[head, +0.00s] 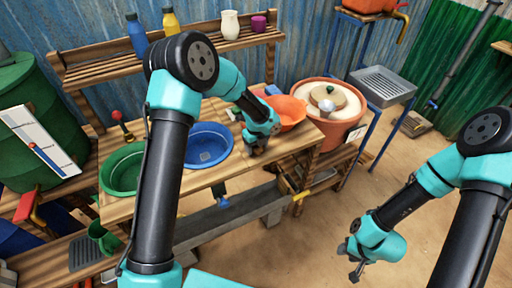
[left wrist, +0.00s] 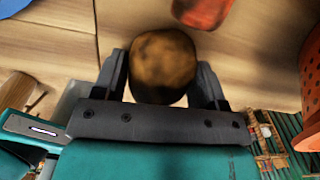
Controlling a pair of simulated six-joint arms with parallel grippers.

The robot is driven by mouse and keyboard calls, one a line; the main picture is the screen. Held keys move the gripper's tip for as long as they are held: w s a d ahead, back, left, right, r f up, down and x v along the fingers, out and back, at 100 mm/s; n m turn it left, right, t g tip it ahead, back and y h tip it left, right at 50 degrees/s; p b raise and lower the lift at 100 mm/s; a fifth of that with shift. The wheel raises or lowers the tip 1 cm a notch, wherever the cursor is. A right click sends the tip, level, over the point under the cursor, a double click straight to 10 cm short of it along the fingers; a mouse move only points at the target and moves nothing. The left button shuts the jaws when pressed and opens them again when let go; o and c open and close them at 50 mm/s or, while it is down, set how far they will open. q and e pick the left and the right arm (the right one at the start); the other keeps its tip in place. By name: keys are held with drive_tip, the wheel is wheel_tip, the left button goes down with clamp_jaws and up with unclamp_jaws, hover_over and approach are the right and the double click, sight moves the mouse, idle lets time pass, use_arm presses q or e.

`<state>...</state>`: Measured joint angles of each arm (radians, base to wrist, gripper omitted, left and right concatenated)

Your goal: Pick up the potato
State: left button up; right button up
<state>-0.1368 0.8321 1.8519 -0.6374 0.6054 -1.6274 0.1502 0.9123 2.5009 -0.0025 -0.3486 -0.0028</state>
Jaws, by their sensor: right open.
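The brown, mottled potato (left wrist: 163,64) sits between the two fingers of my left gripper (left wrist: 163,85) in the left wrist view, over the wooden table top. The fingers lie close along both its sides; whether they press on it I cannot tell. In the head view my left gripper (head: 255,150) is low at the table's front edge, right of the blue bowl, and the potato is hidden there. My right gripper (head: 356,268) is open and empty, above the sandy floor at the lower right, far from the potato.
On the table (head: 190,181) stand a green bowl (head: 122,172), a blue bowl (head: 212,148) and an orange bowl (head: 292,108). A large terracotta pot (head: 338,128) stands at the right. A red object (left wrist: 203,12) lies just beyond the potato. A shelf (head: 110,72) holds bottles behind.

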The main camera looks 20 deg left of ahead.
use_arm(q)
drive_tip(key=c, duration=0.5)
drive_tip(key=shift+r, duration=0.6)
wheel_tip(320, 180, up, 2)
drive_tip(key=shift+s+r, duration=0.15)
drive_tip(key=shift+r, duration=0.1)
drive_tip(key=s+d, duration=0.1)
drive_tip(key=s, duration=0.4)
drive_tip(key=s+d+r, duration=0.1)
drive_tip(key=s+d, duration=0.1)
drive_tip(key=s, duration=0.3)
drive_tip(key=s+d, duration=0.1)
drive_tip(key=s, duration=0.4)
drive_tip(key=shift+d+r, duration=0.15)
drive_tip(key=shift+d, duration=0.05)
